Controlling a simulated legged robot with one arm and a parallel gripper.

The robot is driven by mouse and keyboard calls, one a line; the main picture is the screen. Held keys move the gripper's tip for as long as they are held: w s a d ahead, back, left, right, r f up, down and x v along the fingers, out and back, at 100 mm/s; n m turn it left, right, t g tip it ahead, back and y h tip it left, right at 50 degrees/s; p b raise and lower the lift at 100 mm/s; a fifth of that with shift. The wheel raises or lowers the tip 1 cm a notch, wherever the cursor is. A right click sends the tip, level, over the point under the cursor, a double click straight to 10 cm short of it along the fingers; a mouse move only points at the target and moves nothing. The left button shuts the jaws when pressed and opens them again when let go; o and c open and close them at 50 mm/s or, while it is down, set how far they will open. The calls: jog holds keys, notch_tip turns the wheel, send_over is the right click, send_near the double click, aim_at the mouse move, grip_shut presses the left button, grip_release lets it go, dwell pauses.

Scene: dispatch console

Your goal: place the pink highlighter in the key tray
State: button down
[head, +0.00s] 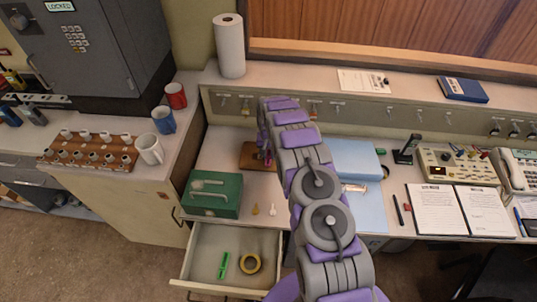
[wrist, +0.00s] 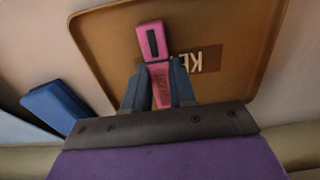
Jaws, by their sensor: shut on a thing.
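The pink highlighter (wrist: 152,42) is held between the two blue-grey fingers of my gripper (wrist: 160,88) in the wrist view. It lies over the brown key tray (wrist: 248,22), which has a dark label with partly hidden letters. I cannot tell whether the highlighter touches the tray floor. In the head view the brown key tray (head: 249,156) sits on the desk right of the green box, partly hidden by my purple and grey arm.
A green metal box (head: 213,194) stands left of the tray. A blue folder (head: 355,158) lies to the right. A blue block (wrist: 55,105) lies beside the tray.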

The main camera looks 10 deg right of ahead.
jog(key=shift+d, duration=0.75)
jog(key=c, duration=1.4)
grip_release()
jog(key=shift+f, duration=0.15)
jog(key=o, duration=0.5)
jog(key=shift+a, duration=0.65)
jog(key=shift+d, duration=0.1)
